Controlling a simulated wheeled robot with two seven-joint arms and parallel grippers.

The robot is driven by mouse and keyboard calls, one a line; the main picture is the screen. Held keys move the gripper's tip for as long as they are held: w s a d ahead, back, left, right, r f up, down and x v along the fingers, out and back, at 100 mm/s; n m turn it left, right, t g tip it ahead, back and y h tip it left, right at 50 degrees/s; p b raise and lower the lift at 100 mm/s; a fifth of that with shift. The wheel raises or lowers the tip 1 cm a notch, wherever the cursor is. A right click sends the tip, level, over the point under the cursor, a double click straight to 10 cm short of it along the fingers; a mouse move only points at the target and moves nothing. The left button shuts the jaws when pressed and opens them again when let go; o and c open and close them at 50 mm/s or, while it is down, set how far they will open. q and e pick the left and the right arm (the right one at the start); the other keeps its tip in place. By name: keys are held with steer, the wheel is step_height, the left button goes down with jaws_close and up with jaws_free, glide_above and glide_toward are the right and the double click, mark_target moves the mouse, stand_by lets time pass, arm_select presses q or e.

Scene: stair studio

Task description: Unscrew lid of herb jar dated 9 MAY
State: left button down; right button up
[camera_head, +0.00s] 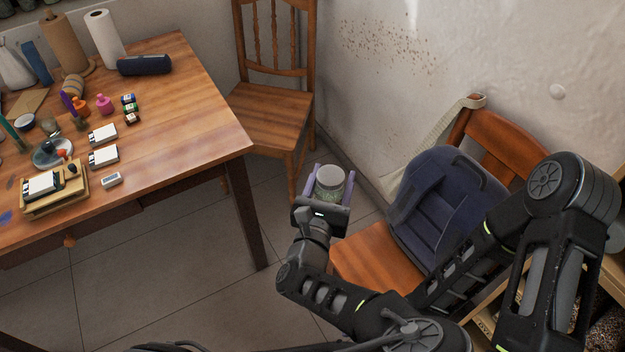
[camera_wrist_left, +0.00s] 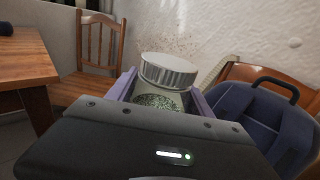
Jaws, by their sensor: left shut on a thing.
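A glass herb jar (camera_head: 329,194) with a pale grey lid (camera_head: 330,175) is held in the air between the purple fingers of my left gripper (camera_head: 331,178). In the left wrist view the jar (camera_wrist_left: 157,102) stands between the purple fingers, with dark green flecks showing through the glass. Its ribbed, whitish lid (camera_wrist_left: 168,72) sits on top, above the fingers. My left gripper is shut on the jar body. No date can be read on it in either view. My right gripper is not in view.
A wooden table (camera_head: 190,85) with bottles, small boxes and paper rolls stands at left. A wooden chair (camera_head: 270,115) is behind the gripper. A blue backpack (camera_head: 440,205) rests on another chair (camera_head: 375,262) close to the right. Tiled floor (camera_head: 180,270) lies open below.

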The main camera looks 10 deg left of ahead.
arm_select(q)
steer(key=shift+d+m+h, duration=0.3)
steer(key=shift+d+h, duration=0.15)
steer(key=shift+h, duration=0.05)
steer(key=s+a+f+n+g+y, duration=0.1)
steer(key=a+n+y, duration=0.3)
steer(key=a, duration=0.5)
steer(key=s+a+f+n+g+y, duration=0.1)
steer(key=s+a+n+y, duration=0.2)
steer(key=a+y, duration=0.5)
steer(key=shift+a+n+y, duration=0.3)
steer(key=shift+a+n, duration=0.3)
steer(key=shift+w, duration=0.1)
